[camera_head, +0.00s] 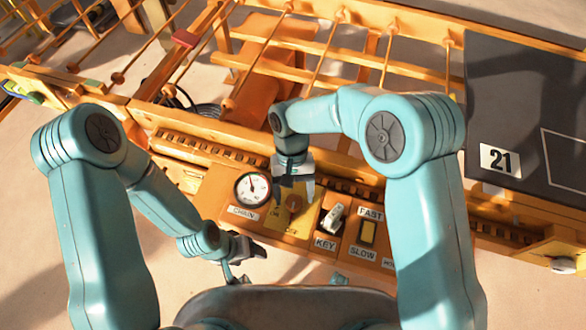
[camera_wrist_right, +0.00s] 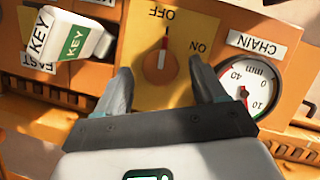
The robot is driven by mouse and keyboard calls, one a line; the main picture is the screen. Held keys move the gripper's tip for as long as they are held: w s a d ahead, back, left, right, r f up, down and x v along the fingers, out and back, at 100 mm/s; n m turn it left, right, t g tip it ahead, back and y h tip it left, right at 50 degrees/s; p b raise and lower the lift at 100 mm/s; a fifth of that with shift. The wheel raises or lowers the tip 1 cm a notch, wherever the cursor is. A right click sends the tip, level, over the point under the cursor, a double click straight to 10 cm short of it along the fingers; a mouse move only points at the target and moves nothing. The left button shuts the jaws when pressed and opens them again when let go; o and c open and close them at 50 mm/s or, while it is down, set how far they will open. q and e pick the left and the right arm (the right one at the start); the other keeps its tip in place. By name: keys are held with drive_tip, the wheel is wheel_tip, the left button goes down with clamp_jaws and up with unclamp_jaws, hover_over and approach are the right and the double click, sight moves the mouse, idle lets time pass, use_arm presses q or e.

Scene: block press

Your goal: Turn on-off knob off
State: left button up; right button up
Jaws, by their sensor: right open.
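The red-orange on-off knob (camera_wrist_right: 160,64) sits on a yellow plate (camera_wrist_right: 190,25) marked ON and OFF. In the right wrist view its long axis runs up and down the picture, roughly in line with the OFF label at the top; ON is to its right. In the head view the knob (camera_head: 294,203) is partly behind my right gripper (camera_head: 295,190). My right gripper is open, its two fingers (camera_wrist_right: 163,85) on either side of the knob's lower side, with a gap visible to each. Contact cannot be told. My left gripper (camera_head: 243,256) hangs low left of the panel, its jaws unclear.
A round CHAIN gauge (camera_head: 252,189) is left of the knob. A key switch (camera_head: 332,215) with a white tag and a FAST/SLOW rocker (camera_head: 367,233) are to the right. Orange rails (camera_head: 300,60) lie behind. A dark panel marked 21 (camera_head: 520,110) is at right.

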drive_tip(key=p+v, duration=0.1)
drive_tip(key=v, duration=1.4)
drive_tip(key=shift+r, duration=0.15)
